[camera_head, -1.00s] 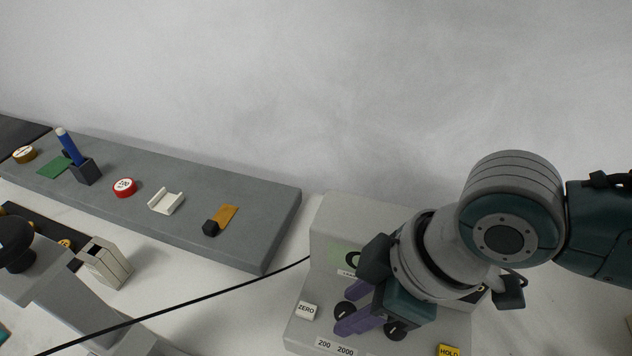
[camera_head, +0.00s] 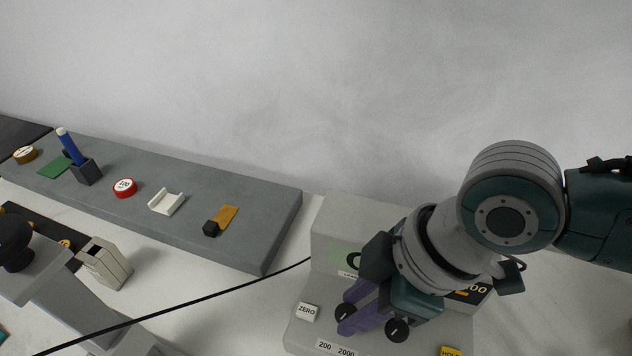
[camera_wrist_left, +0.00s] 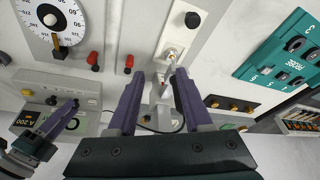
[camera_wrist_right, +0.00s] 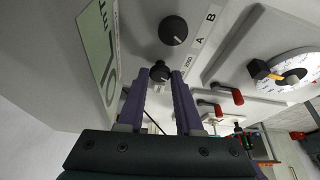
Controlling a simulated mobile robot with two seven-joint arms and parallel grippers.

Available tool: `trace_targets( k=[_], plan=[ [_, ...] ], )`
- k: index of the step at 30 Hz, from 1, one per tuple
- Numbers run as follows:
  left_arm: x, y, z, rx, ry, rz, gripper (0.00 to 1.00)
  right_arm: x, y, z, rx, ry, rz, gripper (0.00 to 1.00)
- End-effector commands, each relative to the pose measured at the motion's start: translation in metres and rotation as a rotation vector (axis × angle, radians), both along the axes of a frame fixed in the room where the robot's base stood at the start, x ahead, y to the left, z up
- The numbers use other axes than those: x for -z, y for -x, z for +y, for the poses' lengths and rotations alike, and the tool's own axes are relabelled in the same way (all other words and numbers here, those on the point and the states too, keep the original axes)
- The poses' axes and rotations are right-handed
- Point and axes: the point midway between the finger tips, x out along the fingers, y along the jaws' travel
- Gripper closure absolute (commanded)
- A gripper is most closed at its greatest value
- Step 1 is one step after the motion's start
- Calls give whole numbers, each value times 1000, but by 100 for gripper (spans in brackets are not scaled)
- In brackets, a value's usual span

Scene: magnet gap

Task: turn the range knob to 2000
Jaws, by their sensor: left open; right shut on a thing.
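The grey meter (camera_head: 325,230) stands at the lower right of the head view. Its range knob (camera_head: 345,312), small and black, sits behind the label strip reading 200 and 2000 (camera_head: 336,347). My right gripper (camera_head: 350,308) is shut on this knob, one purple finger on each side. The right wrist view shows the knob (camera_wrist_right: 160,71) between the fingertips. I cannot read which mark its pointer faces. A dark panel (camera_head: 470,291) on the meter, partly hidden by my wrist, ends in 00. My left gripper (camera_wrist_left: 155,77) is open, its fingers around no held thing.
A second black knob (camera_head: 397,329) stands close to the right of the range knob. A black cable (camera_head: 220,290) runs left from the meter. A grey shelf (camera_head: 240,250) with small items lies behind.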

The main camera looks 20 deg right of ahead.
Motion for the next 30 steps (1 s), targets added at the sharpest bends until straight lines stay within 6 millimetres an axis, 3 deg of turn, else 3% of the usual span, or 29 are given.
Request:
trace_targets(
  k=[30],
  plan=[
    [61,0,-3,-7,10,-1,50,2,-9,0,-839,1,-1,100]
  ],
)
